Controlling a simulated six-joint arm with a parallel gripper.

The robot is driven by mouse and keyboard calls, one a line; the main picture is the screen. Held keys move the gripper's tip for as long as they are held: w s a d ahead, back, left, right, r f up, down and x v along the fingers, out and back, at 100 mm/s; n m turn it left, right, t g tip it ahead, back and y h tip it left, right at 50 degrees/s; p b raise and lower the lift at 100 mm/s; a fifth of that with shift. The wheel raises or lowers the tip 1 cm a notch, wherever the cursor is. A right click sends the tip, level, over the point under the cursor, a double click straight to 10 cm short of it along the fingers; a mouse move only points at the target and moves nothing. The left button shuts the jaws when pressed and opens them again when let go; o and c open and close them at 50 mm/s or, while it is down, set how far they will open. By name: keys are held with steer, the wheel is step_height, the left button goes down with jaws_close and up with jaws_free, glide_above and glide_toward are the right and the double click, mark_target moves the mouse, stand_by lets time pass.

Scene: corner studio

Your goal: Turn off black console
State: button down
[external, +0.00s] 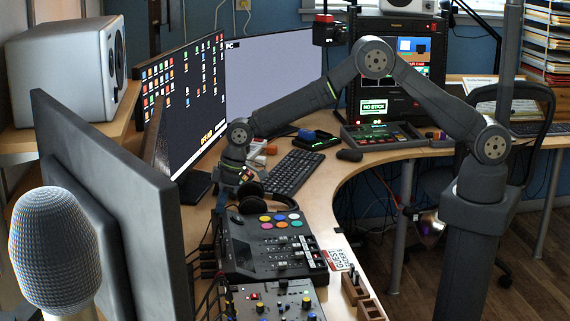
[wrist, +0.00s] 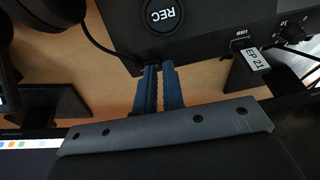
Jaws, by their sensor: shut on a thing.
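The black console (external: 265,250) with coloured round pads stands on the desk in the external view. In the wrist view, a black device (wrist: 200,25) with a round REC button, a USB label and a knob fills the top; it appears to be this console. My gripper (wrist: 158,68) has its blue fingers close together at the device's edge, shut on a small part there that the fingers mostly hide. I cannot tell whether this is a switch or a cable end. In the external view my gripper (external: 243,174) is low behind the console, near the headphones.
Black headphones (external: 259,196) lie close to my gripper. A black cable (wrist: 100,42) runs near the fingertips. A keyboard (external: 293,173) and a second control panel (external: 275,300) are nearby.

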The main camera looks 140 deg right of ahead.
steer(key=shift+a+f, duration=0.3)
steer(key=shift+f, duration=0.3)
steer(key=shift+s+d, duration=0.6)
steer(key=shift+s+d+r, duration=0.1)
steer(key=shift+s, duration=0.05)
steer(key=r, duration=0.3)
steer(key=w+r, duration=0.1)
steer(key=r, duration=0.1)
steer(key=shift+r, duration=0.15)
steer(key=w+a+v, duration=0.1)
steer(key=v, duration=0.8)
steer(key=shift+a+r, duration=0.2)
steer(key=shift+r, duration=0.15)
steer(key=shift+f, duration=0.15)
